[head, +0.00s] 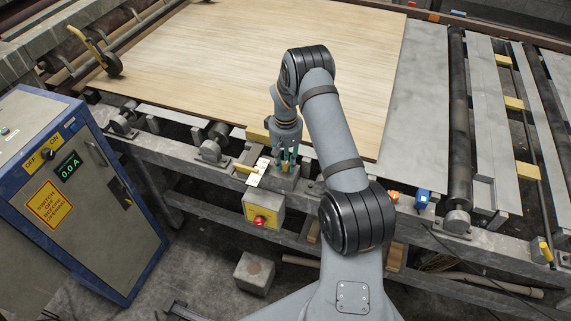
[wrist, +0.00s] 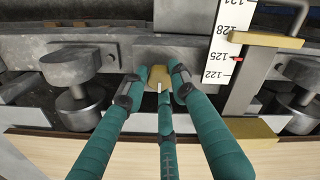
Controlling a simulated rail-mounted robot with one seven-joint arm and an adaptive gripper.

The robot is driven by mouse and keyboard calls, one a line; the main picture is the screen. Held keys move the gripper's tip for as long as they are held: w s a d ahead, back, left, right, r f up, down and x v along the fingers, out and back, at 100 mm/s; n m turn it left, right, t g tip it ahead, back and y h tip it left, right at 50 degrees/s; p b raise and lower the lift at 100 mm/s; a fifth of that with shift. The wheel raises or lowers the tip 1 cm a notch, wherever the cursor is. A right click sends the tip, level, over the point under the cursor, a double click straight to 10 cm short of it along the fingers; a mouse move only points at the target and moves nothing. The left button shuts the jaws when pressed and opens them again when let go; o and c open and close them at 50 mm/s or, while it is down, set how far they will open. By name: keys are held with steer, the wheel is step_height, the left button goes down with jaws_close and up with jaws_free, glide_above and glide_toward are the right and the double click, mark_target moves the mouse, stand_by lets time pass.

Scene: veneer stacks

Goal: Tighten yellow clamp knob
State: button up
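The yellow clamp knob (wrist: 158,77) is small and tan-yellow, on a grey metal block at the upper middle of the wrist view. My gripper (wrist: 157,80) has teal fingers with dark bands. Two fingertips lie on either side of the knob, and a third overlaps its lower edge. I cannot tell whether the fingers press on it or leave a small gap. In the head view my gripper (head: 287,162) points down at the front edge of the machine table, right of a white scale (head: 258,173). The knob is hidden there.
A wood veneer sheet (head: 230,50) covers the table behind my gripper. A yellow box with a red button (head: 260,221) hangs below the edge. A control cabinet reading 0.0 A (head: 85,180) stands left. In the wrist view, a scale with a red pointer (wrist: 238,59) is close right.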

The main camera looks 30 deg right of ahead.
steer(key=c, duration=0.4)
steer(key=shift+m+b, duration=1.1)
steer(key=shift+m, duration=0.6)
steer(key=shift+f+m+b, duration=0.15)
steer(key=shift+m+b, duration=0.3)
steer(key=shift+m, duration=0.15)
steer(key=shift+m+b, duration=0.7)
steer(key=shift+m, duration=0.5)
